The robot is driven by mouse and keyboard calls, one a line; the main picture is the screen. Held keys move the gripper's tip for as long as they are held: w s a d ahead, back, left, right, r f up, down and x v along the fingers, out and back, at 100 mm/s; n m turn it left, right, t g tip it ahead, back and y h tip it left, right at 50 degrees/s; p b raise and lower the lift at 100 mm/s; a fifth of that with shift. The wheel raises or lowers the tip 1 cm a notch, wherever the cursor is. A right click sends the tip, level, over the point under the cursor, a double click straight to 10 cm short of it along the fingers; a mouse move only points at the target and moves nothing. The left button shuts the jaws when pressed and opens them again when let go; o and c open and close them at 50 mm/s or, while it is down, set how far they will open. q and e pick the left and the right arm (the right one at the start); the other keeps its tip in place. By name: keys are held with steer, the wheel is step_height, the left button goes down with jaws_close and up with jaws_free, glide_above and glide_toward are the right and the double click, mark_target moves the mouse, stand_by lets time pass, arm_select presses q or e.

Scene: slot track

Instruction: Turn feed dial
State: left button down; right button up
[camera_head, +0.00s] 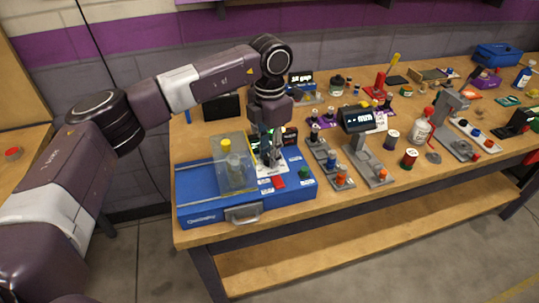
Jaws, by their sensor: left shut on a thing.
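A blue machine (205,207) sits at the left end of the workbench, with a clear cover and a yellow-topped knob (226,145) on its left half. My left gripper (269,158) comes down from above onto the machine's right half, over a white plate (272,183). Its fingers are shut on a small part there, which they mostly hide. That part may be the feed dial, but I cannot make out its face or marks. A red button (278,182) and a green button (304,173) are in front of and to the right of the fingers. My right gripper is not in view.
Close to the machine's right stand a grey fixture with orange and blue knobs (341,179) and a grey stand with a dark display (358,120). Several spools, bottles and tools fill the bench farther right. A grey handle (243,214) juts from the machine's front.

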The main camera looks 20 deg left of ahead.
mark_target(269, 157)
arm_select(q)
steer(key=shift+r+m, duration=0.1)
steer(key=shift+m, duration=0.3)
steer(key=shift+w, duration=0.1)
steer(key=c, duration=1.7)
jaws_free()
steer(key=shift+o, duration=0.2)
step_height(269, 157, up, 12)
